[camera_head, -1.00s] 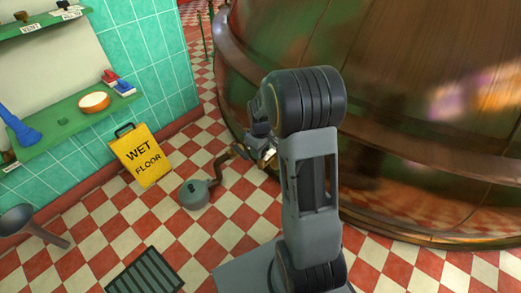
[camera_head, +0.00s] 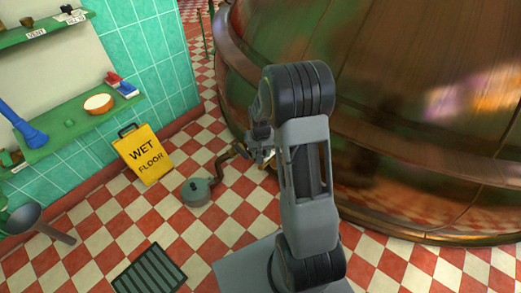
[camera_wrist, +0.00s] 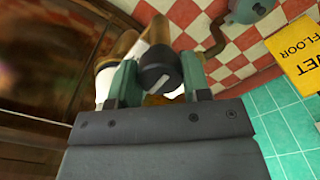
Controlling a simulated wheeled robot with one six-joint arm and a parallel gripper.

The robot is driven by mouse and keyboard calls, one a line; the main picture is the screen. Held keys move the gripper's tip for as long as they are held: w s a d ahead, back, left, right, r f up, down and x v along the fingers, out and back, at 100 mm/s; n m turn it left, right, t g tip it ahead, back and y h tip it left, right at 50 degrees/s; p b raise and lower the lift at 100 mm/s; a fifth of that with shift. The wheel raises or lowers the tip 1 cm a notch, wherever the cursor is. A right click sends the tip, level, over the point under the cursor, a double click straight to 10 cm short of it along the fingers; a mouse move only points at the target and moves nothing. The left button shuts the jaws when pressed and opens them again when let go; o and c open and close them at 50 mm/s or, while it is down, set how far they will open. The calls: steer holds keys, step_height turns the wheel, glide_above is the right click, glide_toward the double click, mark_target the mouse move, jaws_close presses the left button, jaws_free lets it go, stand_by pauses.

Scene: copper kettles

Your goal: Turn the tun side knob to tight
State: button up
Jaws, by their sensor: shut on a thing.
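The tun (camera_head: 400,70) is the huge, shiny copper-brown vessel filling the right of the head view. Its dark curved wall also shows at the left of the wrist view (camera_wrist: 50,70). The side knob (camera_wrist: 158,74) is dark grey and round, with a short pale pointer line on its face. My gripper (camera_wrist: 158,82) is shut on the knob, with one teal finger on each side. In the head view my gripper (camera_head: 262,152) is low beside the tun's left side, and my arm hides part of it. I cannot read any tight marking.
A grey-green pot-like thing (camera_head: 196,192) with a bent pipe is on the checkered floor left of my gripper. A yellow wet floor sign (camera_head: 143,155) leans by the teal tiled wall. A dark floor grate (camera_head: 148,273) lies at the front. Green shelves (camera_head: 85,118) hang at the left.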

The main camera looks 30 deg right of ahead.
steer(key=shift+m, duration=0.6)
steer(key=o, duration=0.9)
step_height(320, 180, up, 14)
steer(key=p, duration=0.4)
steer(key=shift+f, duration=0.1)
stand_by(0.4)
